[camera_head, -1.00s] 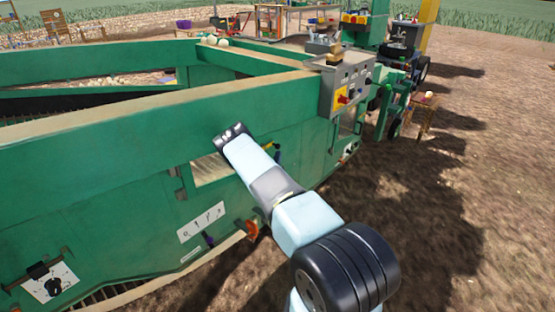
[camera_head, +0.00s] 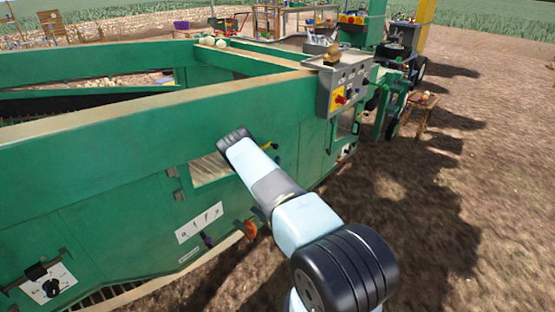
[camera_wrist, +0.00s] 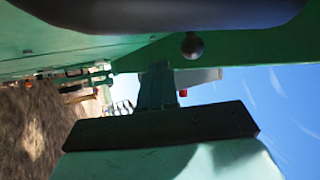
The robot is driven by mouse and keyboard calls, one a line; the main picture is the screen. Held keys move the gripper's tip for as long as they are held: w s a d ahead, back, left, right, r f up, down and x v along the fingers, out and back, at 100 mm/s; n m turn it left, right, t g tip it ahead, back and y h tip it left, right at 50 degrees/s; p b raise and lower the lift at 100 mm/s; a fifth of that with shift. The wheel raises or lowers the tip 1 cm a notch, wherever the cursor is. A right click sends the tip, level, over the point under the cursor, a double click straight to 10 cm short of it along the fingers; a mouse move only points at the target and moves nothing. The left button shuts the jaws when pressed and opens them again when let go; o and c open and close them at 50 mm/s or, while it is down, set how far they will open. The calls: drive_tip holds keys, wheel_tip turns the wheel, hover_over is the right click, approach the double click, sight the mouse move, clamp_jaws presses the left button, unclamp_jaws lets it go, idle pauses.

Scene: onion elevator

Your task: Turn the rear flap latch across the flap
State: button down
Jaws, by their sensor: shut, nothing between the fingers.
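My gripper (camera_head: 233,138) is shut and empty, held in front of the green machine side (camera_head: 110,165), just above a pale rectangular window or flap area (camera_head: 208,169). Whether it touches the side cannot be told. Dark hinge-like fittings (camera_head: 175,183) sit at the left of that area. A small handle with a yellow tip (camera_head: 270,145) shows just right of my arm; whether it is the rear flap latch is unclear. In the wrist view, a dark round knob (camera_wrist: 193,45) stands out near a green surface. My arm hides part of the panel.
A grey control box (camera_head: 344,85) with red and yellow switches sits on the machine's corner. A white marked plate (camera_head: 199,222), an orange part (camera_head: 250,229) and a dial plate (camera_head: 50,285) lie lower on the side. Open bare ground (camera_head: 450,240) lies to the right.

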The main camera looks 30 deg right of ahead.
drive_tip(key=s+a+f, duration=0.1)
drive_tip(key=s+f, duration=0.5)
drive_tip(key=f, duration=0.3)
drive_tip(key=shift+a+f, duration=0.2)
drive_tip(key=shift+a, duration=0.1)
drive_tip(key=shift+s, duration=0.1)
